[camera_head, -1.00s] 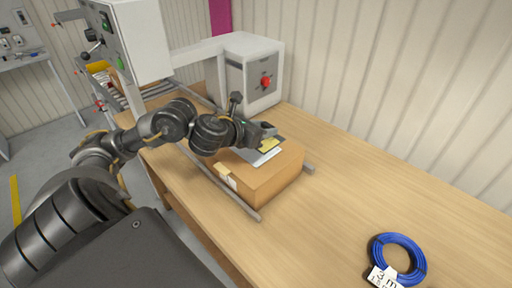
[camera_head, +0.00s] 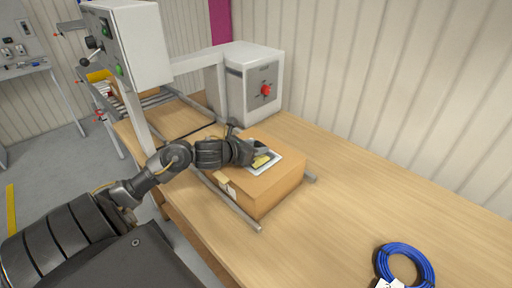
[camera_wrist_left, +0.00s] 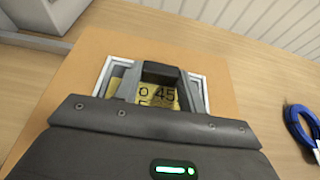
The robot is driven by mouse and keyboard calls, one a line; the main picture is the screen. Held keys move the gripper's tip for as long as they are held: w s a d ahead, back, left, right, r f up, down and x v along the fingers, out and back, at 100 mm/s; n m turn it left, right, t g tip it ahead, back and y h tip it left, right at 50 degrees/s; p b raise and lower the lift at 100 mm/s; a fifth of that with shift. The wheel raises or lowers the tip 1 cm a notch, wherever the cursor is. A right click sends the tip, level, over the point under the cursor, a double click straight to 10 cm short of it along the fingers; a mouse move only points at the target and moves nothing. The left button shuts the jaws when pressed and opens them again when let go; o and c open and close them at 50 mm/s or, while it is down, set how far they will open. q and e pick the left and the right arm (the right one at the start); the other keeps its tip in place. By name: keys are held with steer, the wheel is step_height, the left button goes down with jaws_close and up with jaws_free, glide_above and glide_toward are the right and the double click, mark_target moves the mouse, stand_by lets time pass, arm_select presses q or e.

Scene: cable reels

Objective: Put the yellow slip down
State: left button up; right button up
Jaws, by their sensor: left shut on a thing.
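The yellow slip (camera_head: 261,161) is at the tips of my left gripper (camera_head: 262,152), over the top of a cardboard box (camera_head: 270,187). In the left wrist view the slip (camera_wrist_left: 160,94) shows dark printed digits, partly hidden by the fingers of my left gripper (camera_wrist_left: 160,88). That gripper is shut on the slip. A white-edged pouch or label (camera_head: 275,157) lies on the box top under the slip. I cannot tell whether the slip touches it. My right gripper is not in view.
The box sits on metal rails (camera_head: 238,208) on a wooden table (camera_head: 345,215). A grey machine (camera_head: 250,85) with a red knob stands behind it. A blue cable coil (camera_head: 405,264) with a white tag lies at the front right. The table between is clear.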

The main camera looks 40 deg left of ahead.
arm_select(q)
steer(key=shift+f, duration=0.2)
steer(key=shift+f, duration=0.1)
steer(key=o, duration=1)
steer(key=shift+r, duration=0.3)
steer(key=b+v, duration=0.1)
steer(key=v, duration=0.9)
steer(key=shift+s+f, duration=0.1)
steer(key=shift+s, duration=0.2)
steer(key=shift+s+r, duration=0.3)
steer(key=shift+s, duration=0.35)
